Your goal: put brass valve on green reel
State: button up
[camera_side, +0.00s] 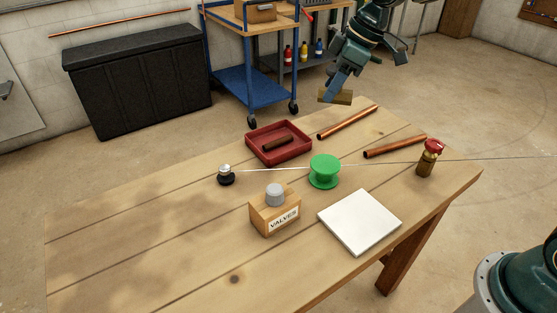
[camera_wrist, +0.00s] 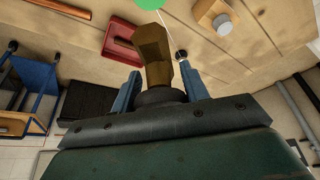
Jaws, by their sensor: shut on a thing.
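My gripper (camera_side: 337,90) is shut on the brass valve (camera_side: 337,98), high in the air beyond the table's back edge. In the wrist view the valve (camera_wrist: 154,48) is a dull brass piece with a faceted end, between the blue fingers (camera_wrist: 160,85); its lower part is partly hidden. The green reel (camera_side: 323,172) stands upright on the table, its top flange bare. It lies below and nearer the side camera than the gripper, well apart from the valve. Part of the reel also shows at the top of the wrist view (camera_wrist: 148,4).
A red tray (camera_side: 250,145) with a brown piece in it and copper pipes (camera_side: 347,122) lie near the reel. A wooden valves box (camera_side: 262,219), a white slab (camera_side: 359,222), a black-based knob (camera_side: 226,177) and a red-capped brass fitting (camera_side: 426,165) also stand there. A thin line crosses beside the reel.

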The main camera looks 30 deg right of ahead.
notch_tip(320, 180, down, 17)
jog(key=shift+f, duration=0.2)
dwell(0.7)
jog(key=shift+f, duration=0.1)
jog(key=o, duration=1.2)
jog(key=shift+o, duration=0.2)
jog(key=v, duration=1.2)
